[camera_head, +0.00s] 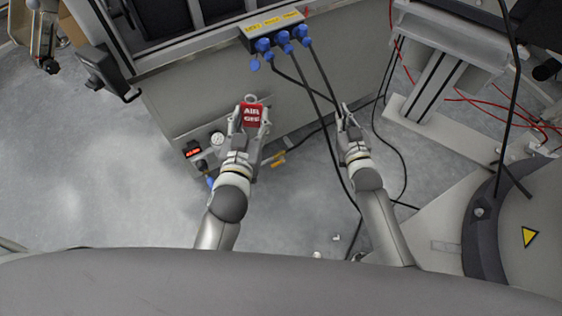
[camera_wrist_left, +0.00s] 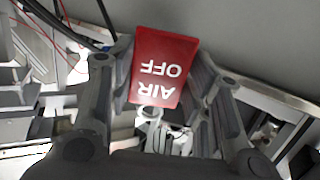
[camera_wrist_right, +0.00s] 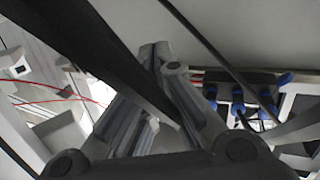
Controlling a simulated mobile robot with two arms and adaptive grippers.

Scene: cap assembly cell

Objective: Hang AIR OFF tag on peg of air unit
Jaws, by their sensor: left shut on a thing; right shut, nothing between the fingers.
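The red AIR OFF tag (camera_head: 251,117) is held upright by my left gripper (camera_head: 250,108), in front of the grey cabinet. In the left wrist view the tag (camera_wrist_left: 165,60) sits between the two fingers, its lettering upside down, with a pale ring (camera_wrist_left: 150,113) at its edge. My right gripper (camera_head: 342,108) is shut and empty, beside black cables.
A socket box (camera_head: 273,30) with yellow labels and several blue plugs (camera_head: 284,38) is on the cabinet top. Black cables (camera_head: 325,125) hang down to the floor near my right gripper. A yellow part (camera_head: 278,159) shows just right of my left wrist.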

